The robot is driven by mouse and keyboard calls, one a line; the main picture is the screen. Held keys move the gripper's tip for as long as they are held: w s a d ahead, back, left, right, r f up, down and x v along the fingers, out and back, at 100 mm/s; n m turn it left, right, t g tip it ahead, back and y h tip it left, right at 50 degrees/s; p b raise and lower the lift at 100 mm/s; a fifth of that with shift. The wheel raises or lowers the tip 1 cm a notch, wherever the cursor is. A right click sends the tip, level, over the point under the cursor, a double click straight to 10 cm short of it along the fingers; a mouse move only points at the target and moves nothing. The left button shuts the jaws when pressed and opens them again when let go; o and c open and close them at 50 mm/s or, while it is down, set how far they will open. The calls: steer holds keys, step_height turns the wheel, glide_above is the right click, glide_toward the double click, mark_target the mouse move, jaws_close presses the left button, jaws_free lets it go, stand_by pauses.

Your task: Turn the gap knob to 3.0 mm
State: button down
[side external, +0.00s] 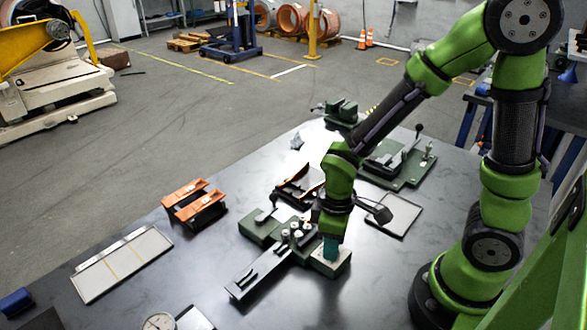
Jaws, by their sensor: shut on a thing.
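A green bench device (262,229) stands near the middle of the dark table, with a dark rail reaching toward the front left and several small pale posts on top. A pale-topped green block (341,264) sits at its right end. My gripper (330,252) points straight down over this block, with its teal fingers low against the top. It is shut on what appears to be the gap knob, which the fingers hide. I cannot read any scale or the knob's setting from this view.
Orange-topped holders (190,197) stand left of the device, and another holder (298,186) is close behind it. A pale tray (122,262) lies front left. A dark-rimmed tray (405,218) and a green fixture (398,165) are behind right. A round dial (158,321) is at the front edge.

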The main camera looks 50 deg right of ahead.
steer(key=m, duration=1.3)
steer(key=shift+m, duration=0.4)
stand_by(0.3)
steer(key=c, duration=0.9)
jaws_free()
steer(key=shift+o, duration=0.2)
step_height(320, 180, up, 17)
